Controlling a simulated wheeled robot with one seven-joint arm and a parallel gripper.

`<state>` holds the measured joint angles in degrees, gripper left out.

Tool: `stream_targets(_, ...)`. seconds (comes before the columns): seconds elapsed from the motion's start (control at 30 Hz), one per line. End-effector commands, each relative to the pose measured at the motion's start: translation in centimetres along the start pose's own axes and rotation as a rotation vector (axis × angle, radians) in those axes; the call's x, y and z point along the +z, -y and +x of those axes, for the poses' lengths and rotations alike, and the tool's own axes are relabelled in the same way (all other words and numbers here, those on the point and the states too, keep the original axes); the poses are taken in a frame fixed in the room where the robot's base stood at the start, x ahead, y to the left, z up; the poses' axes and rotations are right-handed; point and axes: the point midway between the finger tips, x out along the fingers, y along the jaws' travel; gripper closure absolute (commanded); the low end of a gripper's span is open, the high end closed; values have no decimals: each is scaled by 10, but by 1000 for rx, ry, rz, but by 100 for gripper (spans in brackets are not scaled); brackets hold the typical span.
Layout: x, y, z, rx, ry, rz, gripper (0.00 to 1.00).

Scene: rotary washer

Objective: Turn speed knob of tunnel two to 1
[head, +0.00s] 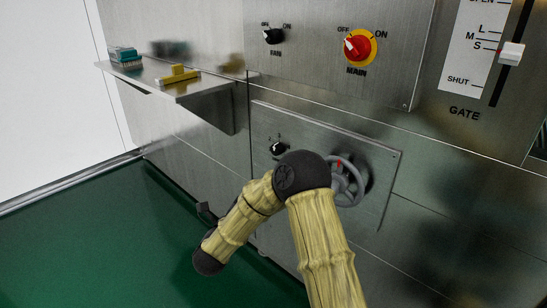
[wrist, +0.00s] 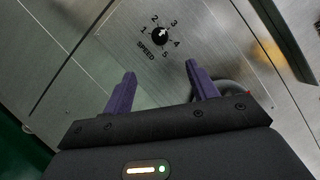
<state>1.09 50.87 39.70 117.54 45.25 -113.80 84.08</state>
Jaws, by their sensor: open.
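The speed knob (wrist: 160,36) is small, round and black with a white mark, on a grey metal panel in the wrist view. Numbers 1 to 5 ring it and SPEED is printed beside it. Its mark seems to point up, between 2 and 3, but it is too small to be sure. My gripper (wrist: 160,69) is open, its two purple fingers apart and empty, with the knob beyond their tips and not touched. A black knob (head: 278,148) on the lower panel in the head view looks like the same one. No tunnel label is readable.
A grey handwheel (head: 347,182) with a red mark is right of the knob. Above are the FAN knob (head: 273,36), red MAIN switch (head: 360,47) and GATE slider (head: 511,53). A shelf (head: 185,90) with brushes juts out at left. The green floor (head: 100,235) is clear.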

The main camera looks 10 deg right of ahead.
Motion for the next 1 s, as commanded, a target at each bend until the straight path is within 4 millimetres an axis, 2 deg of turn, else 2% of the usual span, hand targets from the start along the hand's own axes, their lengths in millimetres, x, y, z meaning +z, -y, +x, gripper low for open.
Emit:
stream_targets(0.13, -1, 0, 6, 0, -1, 0, 42)
stream_targets(0.27, -2, -1, 20, -1, -3, 1, 42)
stream_targets(1.0, -2, -1, 148, -3, -1, 1, 42)
